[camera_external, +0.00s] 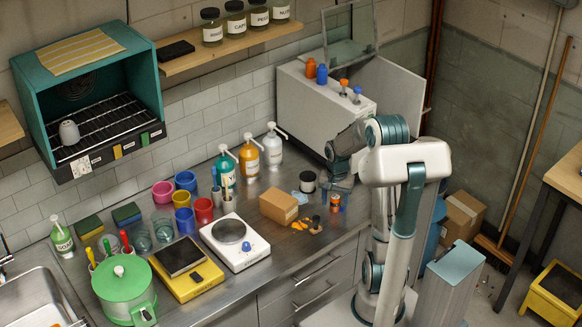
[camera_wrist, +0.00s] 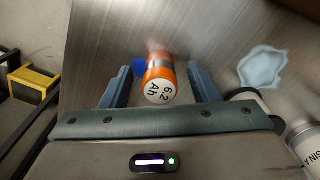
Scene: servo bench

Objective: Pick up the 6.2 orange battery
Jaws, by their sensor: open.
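The fingers are spread, with a gap on each side of the battery. In the external view the battery (camera_external: 335,203) is near the bench's right end, and my gripper (camera_external: 338,178) is low over that spot. The fingertips are hard to make out there.
A blue object (camera_wrist: 139,67) sits close beside the battery, near the left finger. A pale blue cloth (camera_wrist: 262,68) lies to the right. A black and white spool (camera_external: 307,181), a cardboard box (camera_external: 280,207) and small orange pieces (camera_external: 300,224) are nearby on the bench.

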